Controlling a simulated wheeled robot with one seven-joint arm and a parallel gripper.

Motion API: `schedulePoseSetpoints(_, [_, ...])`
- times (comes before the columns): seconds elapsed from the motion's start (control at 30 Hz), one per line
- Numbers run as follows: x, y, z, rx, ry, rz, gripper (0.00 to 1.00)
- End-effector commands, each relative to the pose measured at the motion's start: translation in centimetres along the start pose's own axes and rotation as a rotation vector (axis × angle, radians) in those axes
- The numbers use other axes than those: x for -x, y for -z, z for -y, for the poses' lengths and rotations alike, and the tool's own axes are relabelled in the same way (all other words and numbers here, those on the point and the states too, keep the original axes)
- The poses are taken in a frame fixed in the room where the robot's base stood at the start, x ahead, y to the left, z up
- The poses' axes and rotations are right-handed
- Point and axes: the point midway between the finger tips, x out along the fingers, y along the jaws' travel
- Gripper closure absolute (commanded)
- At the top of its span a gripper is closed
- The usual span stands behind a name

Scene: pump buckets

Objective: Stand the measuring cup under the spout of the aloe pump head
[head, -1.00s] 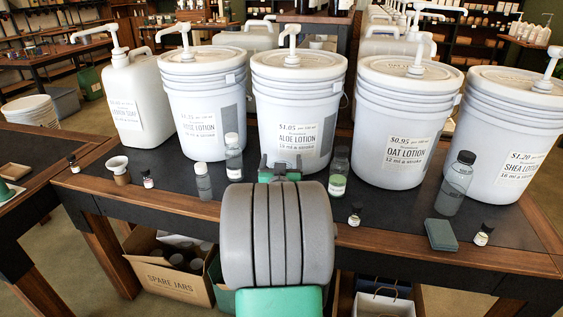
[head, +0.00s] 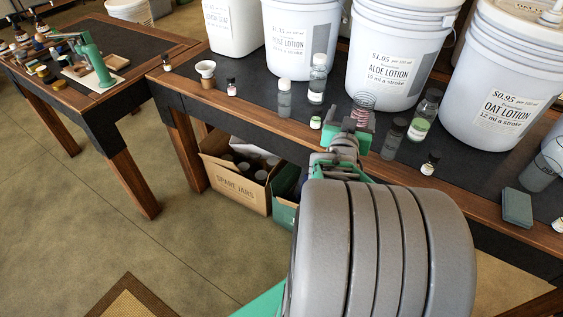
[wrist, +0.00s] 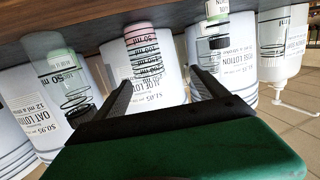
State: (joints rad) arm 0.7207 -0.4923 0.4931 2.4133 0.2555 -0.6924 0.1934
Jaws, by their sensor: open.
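The aloe pump head and spout are out of view now.
The oat lotion bucket (head: 500,85) is further right.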

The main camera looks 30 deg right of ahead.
Motion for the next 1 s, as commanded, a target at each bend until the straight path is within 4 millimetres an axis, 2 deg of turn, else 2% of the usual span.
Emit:
schedulePoseSetpoints(0.07, [0.7, -1.7, 4.2, 0.013, 0.08, 0.124, 0.18])
schedulePoseSetpoints(0.1, [1.6, -3.0, 7.0, 0.03, 0.136, 0.217, 0.18])
schedulePoseSetpoints(0.17, [4.1, -5.3, 11.3, 0.077, 0.231, 0.37, 0.18])
schedulePoseSetpoints(0.2, [6.2, -6.7, 13.7, 0.117, 0.291, 0.468, 0.18])
schedulePoseSetpoints(0.27, [9.8, -8.6, 16.7, 0.188, 0.38, 0.608, 0.18])
schedulePoseSetpoints(0.3, [12.8, -9.7, 18.3, 0.249, 0.442, 0.701, 0.18])
schedulePoseSetpoints(0.37, [17.6, -11.2, 19.9, 0.355, 0.534, 0.838, 0.18])
schedulePoseSetpoints(0.4, [20.7, -11.9, 20.4, 0.428, 0.588, 0.917, 0.18])
schedulePoseSetpoints(0.5, [26.3, -12.7, 20.3, 0.578, 0.678, 1.056, 0.18])
schedulePoseSetpoints(0.6, [28.8, -13.0, 19.6, 0.654, 0.712, 1.121, 0.18])
schedulePoseSetpoints(1.0, [29.1, -13.0, 19.4, 0.663, 0.713, 1.134, 0.18])
